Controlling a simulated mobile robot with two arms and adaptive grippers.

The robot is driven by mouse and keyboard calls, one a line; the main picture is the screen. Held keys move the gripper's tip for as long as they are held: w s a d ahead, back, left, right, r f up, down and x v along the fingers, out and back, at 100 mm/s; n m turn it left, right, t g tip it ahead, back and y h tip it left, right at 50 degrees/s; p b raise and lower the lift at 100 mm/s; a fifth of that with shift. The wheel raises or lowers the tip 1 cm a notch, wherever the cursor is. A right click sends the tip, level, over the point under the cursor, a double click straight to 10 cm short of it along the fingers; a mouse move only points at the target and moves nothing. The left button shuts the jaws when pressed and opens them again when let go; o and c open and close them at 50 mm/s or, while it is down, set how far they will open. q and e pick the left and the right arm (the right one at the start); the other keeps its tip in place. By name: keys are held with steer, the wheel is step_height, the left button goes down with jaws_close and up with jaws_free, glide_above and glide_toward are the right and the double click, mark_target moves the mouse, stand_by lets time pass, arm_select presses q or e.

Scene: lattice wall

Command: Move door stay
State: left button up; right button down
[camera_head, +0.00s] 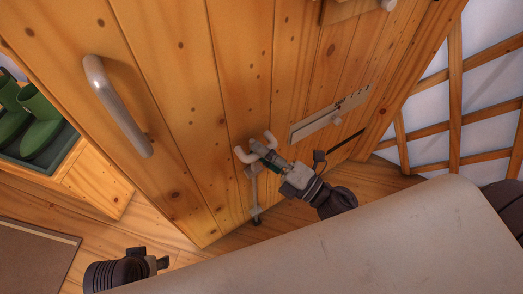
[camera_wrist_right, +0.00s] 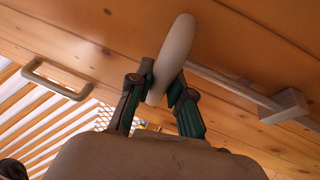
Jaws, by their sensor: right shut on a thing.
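The door stay shows in the head view as a grey rod (camera_head: 254,195) low on the wooden door, with a pale curved grip (camera_head: 243,155) at its upper end. My right gripper (camera_head: 262,153) is at that grip. In the right wrist view, my right gripper (camera_wrist_right: 158,85) has its two fingers closed on the pale rounded grip (camera_wrist_right: 177,45), and the rod (camera_wrist_right: 235,84) runs right to a grey bracket (camera_wrist_right: 290,105). A dark end part of my left arm (camera_head: 125,270) shows at the lower left in the head view; its fingers cannot be made out.
The plank door (camera_head: 190,110) fills the middle, with a grey handle (camera_head: 118,108) and a slotted metal plate (camera_head: 325,120). Green boots (camera_head: 40,125) stand in a tray at the left, beside a brown mat (camera_head: 35,255). A lattice wall (camera_head: 455,90) is at the right.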

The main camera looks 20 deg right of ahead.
steer(key=shift+f, duration=0.4)
steer(key=c, duration=1.3)
jaws_free()
steer(key=shift+r, duration=0.15)
steer(key=v, duration=1.2)
steer(key=shift+r, duration=0.1)
